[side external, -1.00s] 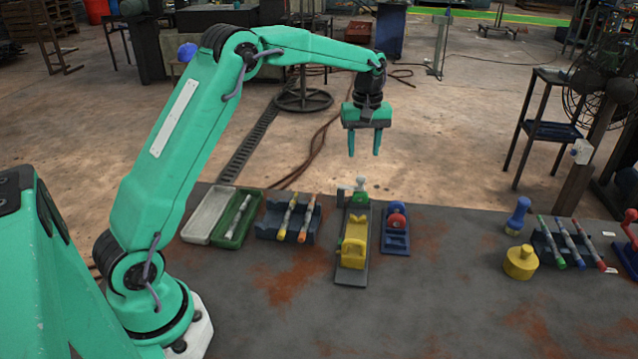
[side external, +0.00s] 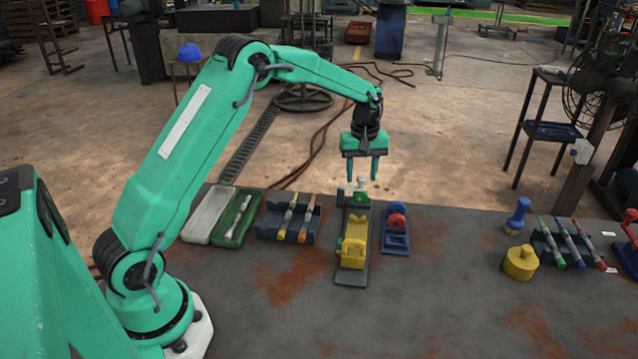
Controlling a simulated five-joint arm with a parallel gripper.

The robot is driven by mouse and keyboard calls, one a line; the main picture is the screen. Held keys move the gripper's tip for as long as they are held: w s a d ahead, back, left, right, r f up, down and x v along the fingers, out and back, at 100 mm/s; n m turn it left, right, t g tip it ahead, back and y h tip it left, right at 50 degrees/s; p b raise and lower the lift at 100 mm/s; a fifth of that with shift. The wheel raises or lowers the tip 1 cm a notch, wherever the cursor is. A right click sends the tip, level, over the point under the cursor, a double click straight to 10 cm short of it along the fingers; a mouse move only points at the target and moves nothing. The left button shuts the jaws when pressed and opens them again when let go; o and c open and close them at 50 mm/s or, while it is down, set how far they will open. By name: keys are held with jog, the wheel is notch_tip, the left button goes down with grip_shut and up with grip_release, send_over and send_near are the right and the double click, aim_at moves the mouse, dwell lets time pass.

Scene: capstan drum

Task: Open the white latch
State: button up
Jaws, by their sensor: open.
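A narrow device with a grey base (side external: 351,277) stands near the far edge of the bench. It carries a yellow block (side external: 353,250) and a yellow strip. At its far end are a green part (side external: 359,198), a dark round part (side external: 341,198) and a small whitish piece (side external: 361,183), which may be the white latch; it is too small to be sure. My gripper (side external: 361,180) is open and empty, pointing down over this far end. Its fingertips appear on either side of the whitish piece; I cannot tell whether they touch it.
A blue holder with a red part (side external: 396,222) stands close on the right. A rack with two sticks (side external: 272,222) and a green tray (side external: 229,232) lie to the left. A yellow weight (side external: 520,262) is farther right. The bench front is clear.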

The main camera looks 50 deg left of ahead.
grip_shut()
jog(key=m, duration=0.2)
jog(key=s+d+m, duration=0.1)
jog(key=shift+s+m, duration=0.15)
jog(key=shift+m, duration=0.25)
jog(key=s+m, duration=0.2)
jog(key=m, duration=0.2)
jog(key=s+m, duration=0.1)
jog(key=m, duration=0.4)
jog(key=s+a+m, duration=0.1)
jog(key=s+m, duration=0.1)
jog(key=m, duration=0.3)
jog(key=shift+s, duration=0.35)
